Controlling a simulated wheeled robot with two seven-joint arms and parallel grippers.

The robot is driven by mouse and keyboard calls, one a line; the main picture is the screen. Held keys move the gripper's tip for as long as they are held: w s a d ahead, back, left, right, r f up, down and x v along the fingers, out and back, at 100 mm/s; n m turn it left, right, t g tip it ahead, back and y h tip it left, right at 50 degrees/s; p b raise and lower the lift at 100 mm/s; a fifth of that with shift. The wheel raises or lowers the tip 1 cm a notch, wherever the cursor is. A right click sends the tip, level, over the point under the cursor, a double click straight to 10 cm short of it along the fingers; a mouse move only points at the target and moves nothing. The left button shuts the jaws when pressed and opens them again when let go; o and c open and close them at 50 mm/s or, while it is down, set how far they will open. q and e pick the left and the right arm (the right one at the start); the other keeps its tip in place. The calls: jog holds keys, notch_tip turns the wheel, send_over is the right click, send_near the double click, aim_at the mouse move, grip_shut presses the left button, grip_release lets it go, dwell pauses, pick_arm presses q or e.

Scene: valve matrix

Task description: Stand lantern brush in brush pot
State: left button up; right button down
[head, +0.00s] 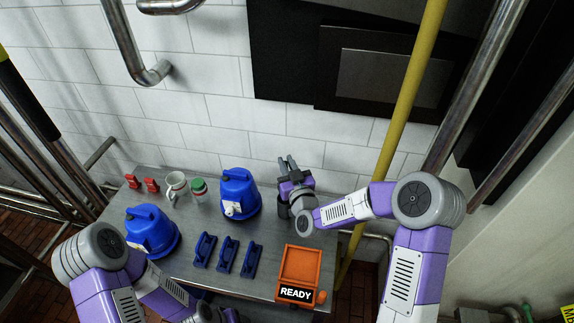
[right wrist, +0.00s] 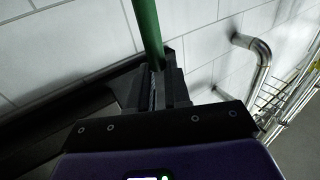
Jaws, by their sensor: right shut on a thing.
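My right gripper (head: 287,163) points up and toward the tiled wall, above the back right of the bench. In the right wrist view (right wrist: 160,75) it is shut on a green rod (right wrist: 147,30), which looks like the lantern brush's handle. The brush's head is out of that view, and I cannot make out the brush in the head view. A dark grey shape (head: 283,207) just below the right gripper may be the brush pot, partly hidden by the wrist. My left arm reaches in at the lower left; its fingers do not show.
The steel bench (head: 221,277) holds two blue lanterns (head: 238,190) (head: 150,229), a white mug (head: 175,188), a green-lidded jar (head: 199,191), blue holders (head: 228,254) and an orange READY tray (head: 299,264). A yellow pipe (head: 404,105) rises right of the gripper.

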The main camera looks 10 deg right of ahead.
jog(key=c, duration=1)
grip_release()
jog(key=shift+s, duration=0.1)
jog(key=s+d+b, duration=0.1)
jog(key=s, duration=0.6)
jog(key=shift+s+f, duration=0.15)
jog(key=shift+f, duration=0.05)
